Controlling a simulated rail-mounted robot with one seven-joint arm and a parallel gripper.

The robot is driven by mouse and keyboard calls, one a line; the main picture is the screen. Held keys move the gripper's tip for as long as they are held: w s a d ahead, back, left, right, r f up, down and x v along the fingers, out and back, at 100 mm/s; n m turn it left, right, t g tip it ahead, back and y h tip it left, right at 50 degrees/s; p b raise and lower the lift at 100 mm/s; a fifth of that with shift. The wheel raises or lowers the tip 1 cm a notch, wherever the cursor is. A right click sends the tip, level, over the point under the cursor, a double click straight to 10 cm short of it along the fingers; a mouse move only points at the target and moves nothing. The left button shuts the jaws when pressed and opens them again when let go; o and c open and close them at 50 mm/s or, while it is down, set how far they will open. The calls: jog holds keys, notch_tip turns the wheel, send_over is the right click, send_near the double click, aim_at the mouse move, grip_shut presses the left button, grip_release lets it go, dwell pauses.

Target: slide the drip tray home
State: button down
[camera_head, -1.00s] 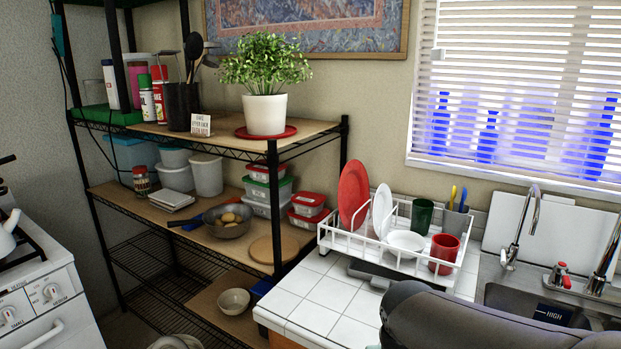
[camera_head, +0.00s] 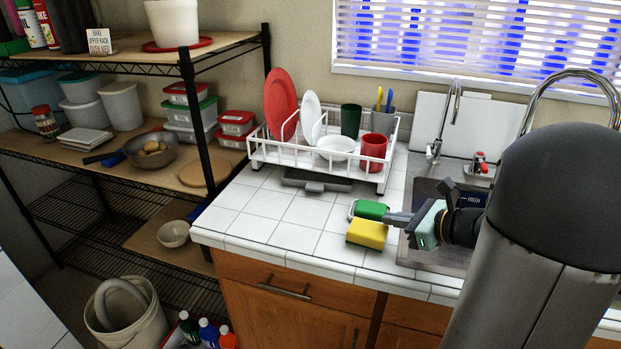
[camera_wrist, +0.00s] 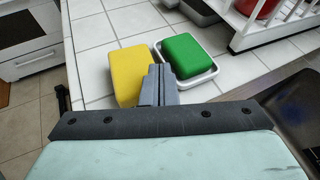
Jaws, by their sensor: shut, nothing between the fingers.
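The grey drip tray (camera_head: 316,181) sticks out from under the front of the white dish rack (camera_head: 270,157) on the tiled counter. Its front edge has a small raised tab in the middle. How far it reaches back under the rack is hidden. My gripper (camera_head: 388,217) is shut and empty, low over the counter to the right of the tray and nearer the front. In the wrist view its fingers (camera_wrist: 160,86) point between a yellow sponge (camera_wrist: 129,75) and a green sponge (camera_wrist: 187,56). I cannot tell whether they touch the sponges.
The green sponge sits in a small white dish (camera_wrist: 212,75); the yellow one stands by the counter's front. The rack holds plates, a bowl and cups. The sink (camera_head: 432,240) lies right of the sponges. Counter tiles left of the sponges are clear.

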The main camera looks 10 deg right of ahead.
aim_at(316, 186)
jog(key=shift+w+d+f+m+t, duration=0.25)
jog(key=shift+d+f+m, duration=0.2)
jog(key=shift+m, duration=0.35)
jog(key=shift+w+a, duration=0.2)
jog(key=w+a+p, duration=0.1)
jog(key=w+a, duration=0.3)
jog(key=w, duration=0.2)
jog(key=w+a+p, duration=0.1)
jog(key=w+a, duration=0.3)
jog(key=w, duration=0.3)
jog(key=w+a+p, duration=0.1)
jog(key=w+a, duration=0.3)
jog(key=w, duration=0.3)
jog(key=shift+w+a+r, duration=0.1)
jog(key=shift+w+a, duration=0.05)
jog(key=shift+a, duration=0.25)
jog(key=shift+w+f+b, duration=0.2)
jog(key=shift+f+b, duration=0.15)
jog(key=shift+f, duration=0.55)
jog(key=shift+s, duration=0.1)
jog(key=shift+f, duration=0.15)
